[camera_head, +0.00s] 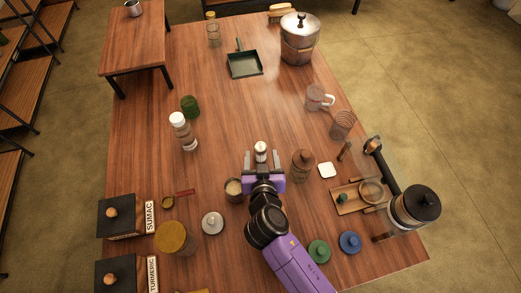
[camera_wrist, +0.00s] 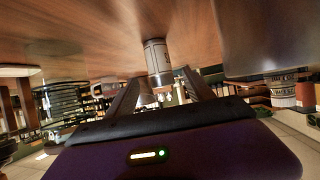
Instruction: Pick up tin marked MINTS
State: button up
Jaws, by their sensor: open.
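A small white cylindrical tin with a pale lid (camera_head: 261,147) stands upright on the wooden table, just ahead of my gripper (camera_head: 262,161). In the wrist view the tin (camera_wrist: 157,57) appears upside down against the table surface, with dark marking on its side that I cannot read. My gripper (camera_wrist: 160,82) is open, its two fingers spread either side of the tin's line. The fingertips are close to the tin. I cannot tell whether they reach past its sides. Nothing is held.
A brown glass jar (camera_head: 303,168) stands close right of my gripper, and a small cream-topped jar (camera_head: 233,188) close left. A white-capped bottle (camera_head: 182,133) is farther left. A wooden tray (camera_head: 350,200) lies at right.

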aim_at(261, 154)
jog(key=shift+p+x, duration=0.4)
jog(key=shift+x, duration=1.75)
jog(key=shift+r, duration=0.1)
jog(key=shift+c, duration=0.4)
grip_shut()
jog(key=shift+r, duration=0.1)
